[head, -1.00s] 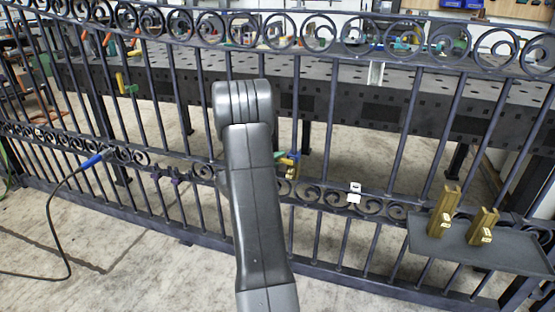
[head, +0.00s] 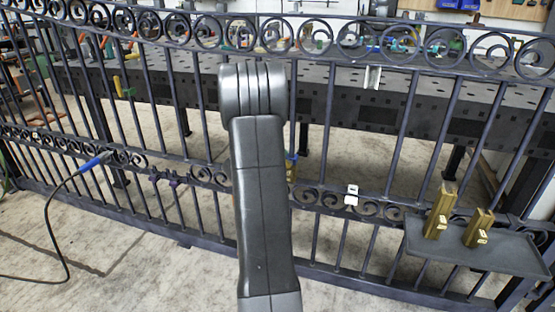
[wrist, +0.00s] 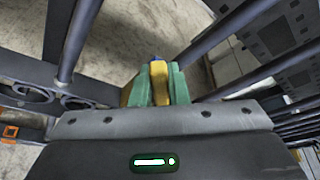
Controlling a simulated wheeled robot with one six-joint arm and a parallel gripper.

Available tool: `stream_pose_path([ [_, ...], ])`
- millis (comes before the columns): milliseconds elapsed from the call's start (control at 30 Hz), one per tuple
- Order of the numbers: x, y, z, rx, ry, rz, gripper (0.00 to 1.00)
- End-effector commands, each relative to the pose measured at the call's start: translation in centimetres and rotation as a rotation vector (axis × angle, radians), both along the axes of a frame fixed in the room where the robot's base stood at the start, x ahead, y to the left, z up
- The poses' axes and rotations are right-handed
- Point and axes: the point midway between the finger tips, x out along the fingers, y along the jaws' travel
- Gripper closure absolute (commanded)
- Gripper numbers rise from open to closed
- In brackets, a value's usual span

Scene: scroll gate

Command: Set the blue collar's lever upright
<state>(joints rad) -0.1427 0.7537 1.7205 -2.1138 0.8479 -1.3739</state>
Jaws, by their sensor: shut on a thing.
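A small blue part (head: 291,159), likely the blue collar, shows at the gate's lower rail in the head view, just right of my arm. A yellow piece shows just below it; most of this spot is hidden by my arm. In the wrist view, my gripper (wrist: 161,84) has green fingers closed on a yellow piece (wrist: 158,73), which looks like the lever. A brass-coloured surface shows beside the left finger.
The dark scrollwork gate (head: 410,125) spans the view, with bars close around my gripper. A grey tray (head: 480,256) at right holds two brass pieces (head: 440,212). A white clip (head: 351,195) is on the lower rail. A blue-ended cable (head: 95,161) hangs at left. A perforated table stands behind.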

Motion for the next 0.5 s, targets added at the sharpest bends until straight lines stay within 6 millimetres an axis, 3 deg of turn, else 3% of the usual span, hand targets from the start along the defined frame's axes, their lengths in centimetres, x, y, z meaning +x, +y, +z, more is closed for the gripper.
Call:
stream_pose_path([
  [500, -0.18, -0.42, 0.27, 0.119, -0.037, 0.001, 1.0],
])
